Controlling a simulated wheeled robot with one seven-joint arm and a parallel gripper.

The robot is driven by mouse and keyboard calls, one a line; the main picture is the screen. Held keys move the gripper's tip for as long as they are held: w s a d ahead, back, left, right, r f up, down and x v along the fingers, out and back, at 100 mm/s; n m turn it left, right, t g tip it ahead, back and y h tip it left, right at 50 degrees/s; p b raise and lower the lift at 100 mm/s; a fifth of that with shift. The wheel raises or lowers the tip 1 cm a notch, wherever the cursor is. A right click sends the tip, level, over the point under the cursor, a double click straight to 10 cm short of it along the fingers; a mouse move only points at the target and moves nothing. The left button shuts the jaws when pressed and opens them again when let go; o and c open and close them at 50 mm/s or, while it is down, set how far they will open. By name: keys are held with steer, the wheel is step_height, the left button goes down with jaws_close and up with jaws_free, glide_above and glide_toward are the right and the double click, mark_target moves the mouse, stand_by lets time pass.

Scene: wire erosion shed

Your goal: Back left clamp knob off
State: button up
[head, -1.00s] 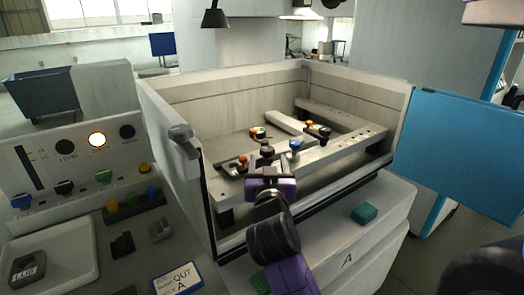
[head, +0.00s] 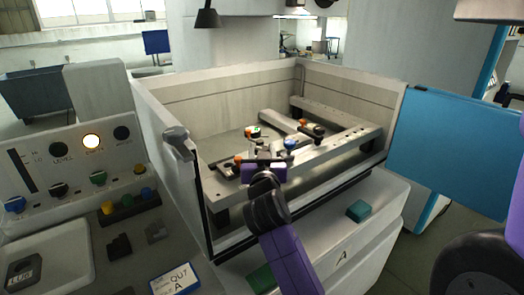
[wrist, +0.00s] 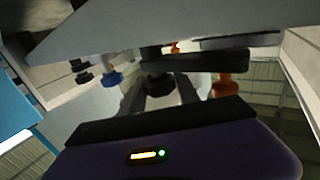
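A pale beam frame (head: 340,150) in the open tank carries several clamps with coloured knobs. The back left clamp (head: 253,132) shows orange and green parts, small and far beyond my gripper. A blue knob (head: 290,145) stands right of my gripper and an orange knob (head: 238,159) left of it. My purple gripper (head: 264,152) is over the near beam. In the wrist view, which looks upside down, two grey fingers appear spread around a black knob (wrist: 157,84); contact is unclear. The orange knob (wrist: 226,84) and blue knob (wrist: 110,78) show either side.
The tank's walls (head: 172,115) surround the frame, with the near side open. Another clamp with orange and black parts (head: 312,128) is at the back right. A control panel (head: 75,160) stands left, a blue panel (head: 450,150) right.

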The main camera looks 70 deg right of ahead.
jaws_close()
steer(key=shift+r+n+t+y+p, duration=0.15)
steer(key=shift+n+t+y+p, duration=0.4)
steer(key=shift+t+p, duration=0.4)
steer(key=shift+n+t+y+p, duration=0.35)
steer(key=shift+n+t+p, duration=0.2)
steer(key=shift+p, duration=0.05)
steer(key=shift+f+n+t+y, duration=0.2)
steer(key=shift+n+t+y, duration=0.7)
steer(key=shift+t, duration=0.2)
steer(key=shift+s+f+n+t+y+b, duration=0.1)
steer(key=shift+n+t+y+b, duration=0.6)
steer(key=shift+y, duration=0.2)
steer(key=n+t+y+b, duration=0.2)
steer(key=y+b, duration=0.1)
steer(key=b, duration=0.1)
steer(key=shift+d+f+n+y+b, duration=0.1)
steer(key=shift+n+y+b, duration=0.2)
steer(key=shift+n+b, duration=0.1)
steer(key=n+y+b, duration=0.1)
steer(key=y, duration=0.1)
steer(key=n+t+y+b, duration=0.1)
steer(key=y+b, duration=0.1)
steer(key=shift+n+t, duration=0.3)
steer(key=shift+n, duration=0.1)
steer(key=shift+r+y, duration=0.2)
steer(key=shift+y, duration=0.2)
